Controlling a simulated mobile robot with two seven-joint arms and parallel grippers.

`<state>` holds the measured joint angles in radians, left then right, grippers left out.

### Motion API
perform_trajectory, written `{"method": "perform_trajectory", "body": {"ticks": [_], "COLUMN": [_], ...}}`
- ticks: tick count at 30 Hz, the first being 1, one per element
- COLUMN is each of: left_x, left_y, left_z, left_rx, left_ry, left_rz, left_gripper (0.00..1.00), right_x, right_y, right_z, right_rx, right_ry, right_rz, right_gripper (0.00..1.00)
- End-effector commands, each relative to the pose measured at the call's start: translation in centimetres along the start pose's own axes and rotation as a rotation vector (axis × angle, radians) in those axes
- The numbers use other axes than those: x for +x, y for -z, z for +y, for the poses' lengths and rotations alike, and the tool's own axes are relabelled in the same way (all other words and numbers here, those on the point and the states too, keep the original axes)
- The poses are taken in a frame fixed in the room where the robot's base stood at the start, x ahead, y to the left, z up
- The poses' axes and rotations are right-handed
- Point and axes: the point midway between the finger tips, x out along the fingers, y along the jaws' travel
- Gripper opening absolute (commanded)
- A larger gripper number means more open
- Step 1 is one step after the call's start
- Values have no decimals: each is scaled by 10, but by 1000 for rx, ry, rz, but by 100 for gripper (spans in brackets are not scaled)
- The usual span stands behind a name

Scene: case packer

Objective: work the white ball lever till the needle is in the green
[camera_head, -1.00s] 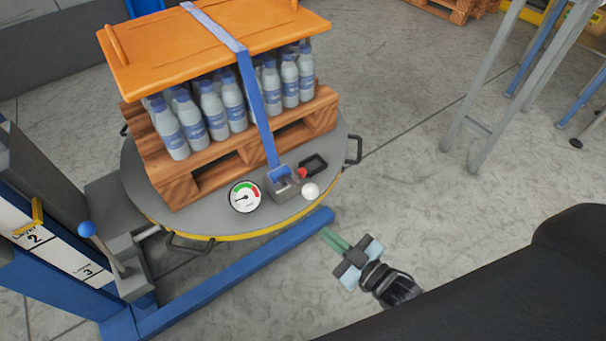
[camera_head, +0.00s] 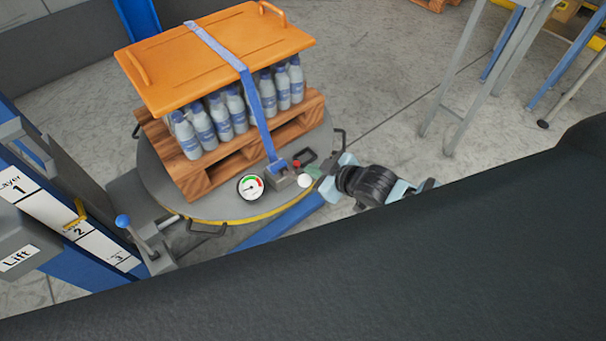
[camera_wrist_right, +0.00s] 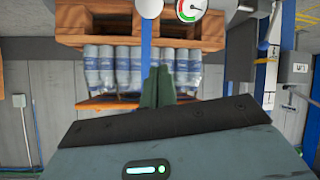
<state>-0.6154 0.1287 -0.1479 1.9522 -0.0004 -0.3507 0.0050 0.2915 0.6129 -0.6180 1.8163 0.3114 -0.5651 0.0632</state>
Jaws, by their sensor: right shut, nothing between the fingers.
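The white ball (camera_head: 305,181) of the lever sits at the front right of the round turntable, beside the grey ratchet (camera_head: 282,180) on the blue strap. The round gauge (camera_head: 250,187) is just left of it, with green and red arcs; its thin needle seems to point left, outside the green. My right gripper (camera_head: 319,176) is shut and empty, its fingertips close to the right of the ball; contact cannot be told. In the right wrist view, which is upside down, the shut fingers (camera_wrist_right: 158,88) show below the ball (camera_wrist_right: 150,8) and gauge (camera_wrist_right: 189,9). My left gripper is out of view.
A wooden pallet (camera_head: 208,181) of bottles under an orange board (camera_head: 215,55) stands on the turntable, strapped in blue. A red knob (camera_head: 296,164) is close behind the white ball. A blue-ball lever (camera_head: 123,221) is at left. Floor on the right is clear up to a metal frame (camera_head: 455,90).

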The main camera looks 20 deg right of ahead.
Motion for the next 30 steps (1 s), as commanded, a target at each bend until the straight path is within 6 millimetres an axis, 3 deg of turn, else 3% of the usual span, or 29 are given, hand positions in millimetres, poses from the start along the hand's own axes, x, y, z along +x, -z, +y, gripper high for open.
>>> {"method": "perform_trajectory", "body": {"ticks": [11, 27, 30], "left_x": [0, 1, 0], "left_y": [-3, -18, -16], "left_z": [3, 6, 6], "left_rx": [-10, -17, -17], "left_ry": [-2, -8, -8], "left_rz": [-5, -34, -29], "left_gripper": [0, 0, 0], "right_x": [12, 96, 99], "right_y": [-2, -3, -10], "right_z": [0, -2, -1], "right_rx": [2, 3, 0], "right_ry": [0, 2, 0], "right_rz": [0, -2, -5], "right_gripper": [0, 0, 0]}}
